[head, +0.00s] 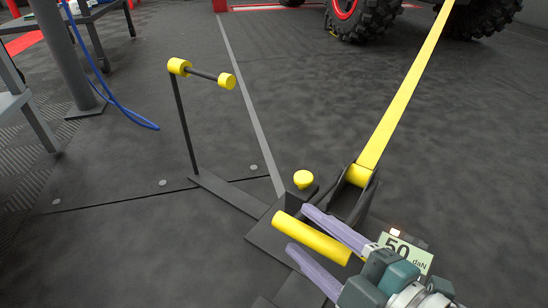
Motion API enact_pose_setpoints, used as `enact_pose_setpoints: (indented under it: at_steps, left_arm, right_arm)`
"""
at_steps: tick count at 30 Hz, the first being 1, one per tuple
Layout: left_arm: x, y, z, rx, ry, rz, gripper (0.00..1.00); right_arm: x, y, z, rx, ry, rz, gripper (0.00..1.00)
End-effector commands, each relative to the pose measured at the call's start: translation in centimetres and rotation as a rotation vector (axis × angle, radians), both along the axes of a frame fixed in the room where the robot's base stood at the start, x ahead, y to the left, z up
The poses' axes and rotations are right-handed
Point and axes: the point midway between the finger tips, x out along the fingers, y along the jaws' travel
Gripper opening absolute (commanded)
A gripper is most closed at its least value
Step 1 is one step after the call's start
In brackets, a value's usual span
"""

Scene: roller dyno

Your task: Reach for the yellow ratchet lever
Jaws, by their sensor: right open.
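The yellow ratchet lever (310,238) is a thick yellow bar at the lower middle, slanting down to the right beside the dark ratchet base. My right gripper (298,228) comes in from the lower right with its two purple fingers open. One finger is on each side of the bar, as seen from the head. I cannot tell whether the fingers touch it or are at its height. My left gripper is not in view.
A taut yellow strap (405,92) runs from the ratchet up to a large-wheeled vehicle (358,14). A yellow knob (303,179) stands behind the lever. A thin post with yellow ends (227,81) rises at left. A "50 daN" sign (408,251) is beside my gripper. Floor at left is mostly clear.

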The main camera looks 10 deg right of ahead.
Motion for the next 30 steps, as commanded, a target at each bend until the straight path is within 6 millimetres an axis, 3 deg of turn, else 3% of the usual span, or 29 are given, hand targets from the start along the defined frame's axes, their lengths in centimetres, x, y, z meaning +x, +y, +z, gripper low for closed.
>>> enact_pose_setpoints:
  at_steps: [10,26,30]
  left_arm:
    - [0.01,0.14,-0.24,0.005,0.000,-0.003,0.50]
    - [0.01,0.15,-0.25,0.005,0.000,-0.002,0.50]
    - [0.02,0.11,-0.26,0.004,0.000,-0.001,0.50]
  right_arm:
    - [0.50,0.24,-0.09,-0.001,0.001,0.000,0.59]
    - [0.48,0.20,-0.10,-0.001,0.001,0.000,0.00]
    - [0.48,0.20,-0.10,-0.001,0.001,0.000,0.00]
